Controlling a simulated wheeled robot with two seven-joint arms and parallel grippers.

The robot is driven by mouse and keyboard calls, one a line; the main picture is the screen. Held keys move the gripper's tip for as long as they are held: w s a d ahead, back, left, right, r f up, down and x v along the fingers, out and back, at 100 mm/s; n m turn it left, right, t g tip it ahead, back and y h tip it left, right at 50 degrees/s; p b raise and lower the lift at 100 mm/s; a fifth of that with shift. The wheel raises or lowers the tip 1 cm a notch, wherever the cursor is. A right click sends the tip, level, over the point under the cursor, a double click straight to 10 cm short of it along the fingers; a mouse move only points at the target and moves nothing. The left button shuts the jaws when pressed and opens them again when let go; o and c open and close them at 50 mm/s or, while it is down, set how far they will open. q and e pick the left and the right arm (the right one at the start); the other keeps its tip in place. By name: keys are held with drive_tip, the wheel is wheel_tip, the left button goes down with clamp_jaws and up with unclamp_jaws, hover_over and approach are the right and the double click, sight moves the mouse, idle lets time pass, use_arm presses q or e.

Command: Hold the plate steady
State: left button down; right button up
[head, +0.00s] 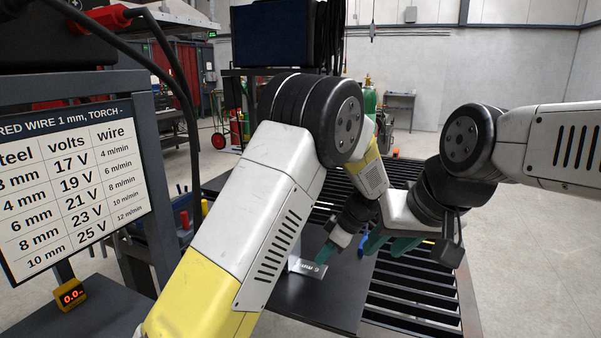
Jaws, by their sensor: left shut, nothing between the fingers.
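A small silver metal plate (306,267) with dark lettering lies on the dark tabletop (328,303) in the head view. Part of it is hidden behind my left arm. My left gripper (325,253) points down at the plate, with its teal fingers shut and empty. The fingertips are at the plate's upper right side; whether they touch it I cannot tell. My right gripper (388,246) is to the right of the plate, apart from it, with teal finger parts showing. My arms partly cover it, and the gap between its fingers is unclear.
A dark slatted table (420,301) extends right of the tabletop. A small blue object (362,243) shows beside my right gripper. A settings chart (75,175) and yellow display (70,296) stand at left. Green cylinders (369,101) and a red cart (219,140) are behind.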

use_arm(q)
drive_tip(key=shift+r, duration=1.85)
drive_tip(key=v, duration=0.7)
drive_tip(key=s+a+r+m+h, duration=0.3)
drive_tip(key=s+a+r, duration=0.1)
drive_tip(key=a, duration=0.3)
drive_tip(key=s+a+r+m+h, duration=0.2)
drive_tip(key=s+a+r+m, duration=0.15)
drive_tip(key=a, duration=0.35)
drive_tip(key=s+a+r+m+t+h, duration=0.1)
drive_tip(key=s+a+m+t, duration=0.1)
drive_tip(key=s, duration=0.5)
drive_tip(key=s+a+r+m+t+h, duration=0.1)
drive_tip(key=s+a+r+m+t, duration=0.1)
drive_tip(key=s+a+m, duration=0.3)
drive_tip(key=s+a, duration=0.2)
drive_tip(key=s, duration=0.1)
drive_tip(key=shift+a+h, duration=0.25)
drive_tip(key=shift+h, duration=0.05)
